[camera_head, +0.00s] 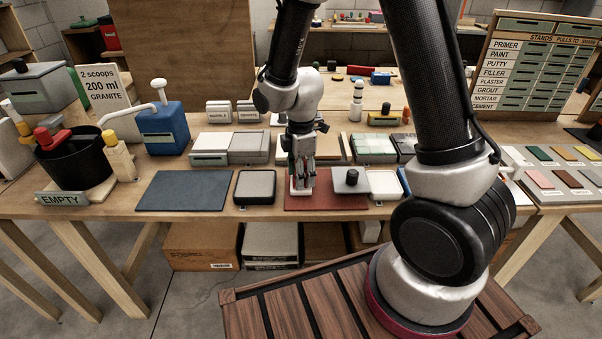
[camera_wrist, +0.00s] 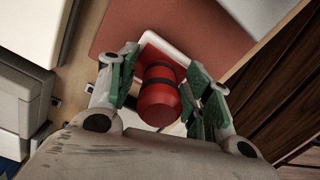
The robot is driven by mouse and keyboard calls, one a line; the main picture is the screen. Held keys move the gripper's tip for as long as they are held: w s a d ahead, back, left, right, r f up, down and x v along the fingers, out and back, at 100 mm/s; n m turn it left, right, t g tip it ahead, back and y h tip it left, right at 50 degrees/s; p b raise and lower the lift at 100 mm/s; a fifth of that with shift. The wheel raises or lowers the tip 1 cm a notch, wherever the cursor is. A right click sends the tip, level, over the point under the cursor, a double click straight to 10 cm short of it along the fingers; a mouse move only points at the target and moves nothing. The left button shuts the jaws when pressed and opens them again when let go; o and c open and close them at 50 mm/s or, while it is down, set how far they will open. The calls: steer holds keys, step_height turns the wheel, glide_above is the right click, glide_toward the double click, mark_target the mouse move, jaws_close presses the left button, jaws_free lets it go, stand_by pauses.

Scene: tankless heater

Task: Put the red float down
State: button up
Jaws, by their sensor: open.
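The red float (camera_wrist: 160,98) has a red handle with dark bands and a pale flat plate (camera_wrist: 150,45). In the wrist view its handle stands between the fingers of my gripper (camera_wrist: 166,74), which is open around it. The plate looks flat on the left part of the dark red mat (camera_head: 330,201); the mat also shows in the wrist view (camera_wrist: 215,30). In the head view my gripper (camera_head: 301,183) points down over the mat's left part and hides most of the handle.
A grey-topped black box (camera_head: 255,187) stands just left of the mat, with a blue-grey mat (camera_head: 184,191) beyond. A block with a black knob (camera_head: 351,181) stands close on the right. Lidded boxes (camera_head: 247,147) line the back. The bench's front edge is near.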

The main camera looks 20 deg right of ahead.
step_height(320, 180, up, 12)
steer(key=shift+f, duration=0.2)
steer(key=shift+r, duration=0.3)
steer(key=shift+d+r, duration=0.2)
steer(key=shift+r, duration=0.05)
steer(key=s+d+r+m+t, duration=0.2)
steer(key=s+d+r+m, duration=0.4)
steer(key=s+m, duration=0.3)
steer(key=s+d+r+m+t, duration=0.2)
steer(key=s+d+r+m, duration=0.5)
steer(key=s+d+m, duration=0.1)
steer(key=shift+s+d+r+m, duration=0.25)
steer(key=shift+s+m, duration=0.25)
steer(key=shift+s, duration=0.55)
steer(key=shift+o, duration=0.3)
